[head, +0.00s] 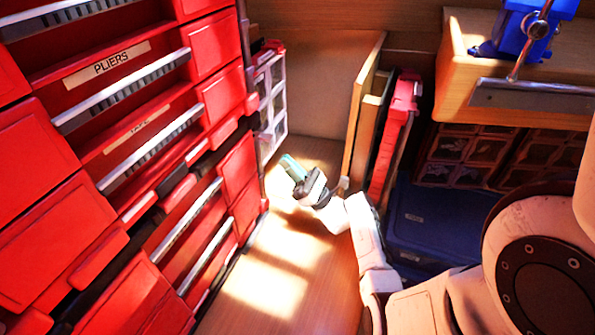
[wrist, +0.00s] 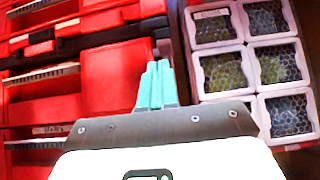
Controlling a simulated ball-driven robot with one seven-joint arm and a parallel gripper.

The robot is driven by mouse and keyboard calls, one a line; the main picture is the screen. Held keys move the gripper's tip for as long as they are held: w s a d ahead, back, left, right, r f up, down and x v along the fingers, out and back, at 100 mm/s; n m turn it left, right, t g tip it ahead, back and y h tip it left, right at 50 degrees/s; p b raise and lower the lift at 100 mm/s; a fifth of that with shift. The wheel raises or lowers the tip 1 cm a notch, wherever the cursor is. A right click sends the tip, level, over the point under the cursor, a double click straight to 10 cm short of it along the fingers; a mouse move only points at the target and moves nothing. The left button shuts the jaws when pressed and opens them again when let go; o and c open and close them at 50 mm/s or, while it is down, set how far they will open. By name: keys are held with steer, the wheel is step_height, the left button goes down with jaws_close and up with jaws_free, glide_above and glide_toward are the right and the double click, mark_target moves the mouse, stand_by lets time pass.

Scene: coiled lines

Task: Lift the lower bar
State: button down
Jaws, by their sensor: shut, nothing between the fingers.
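A red tool cabinet (head: 60,240) fills the left of the head view, with several silver bars across its drawer fronts. The lowest bar (head: 206,263) runs at a slant near the cabinet's bottom; which one the task means I cannot tell for sure. Labels read PLIERS and, less clearly, TAPE. My gripper (head: 290,165) has teal fingers, shut and empty, in the air to the right of the cabinet. In the wrist view, the shut fingers (wrist: 157,85) point at the cabinet's right edge; bars (wrist: 42,73) lie to the left, apart from them.
A white organiser with mesh-fronted boxes (wrist: 248,68) stands beside the cabinet, right of my fingers. Wooden boards and a red case (head: 397,130) lean behind my arm. A blue bin (head: 435,225) and a workbench with a blue vise (head: 522,30) are right. Sunlit wooden floor (head: 265,285) is clear.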

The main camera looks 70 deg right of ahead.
mark_target(267, 141)
steer(key=shift+x, duration=2.35)
steer(key=shift+r+p, duration=1.3)
steer(key=shift+r, duration=0.35)
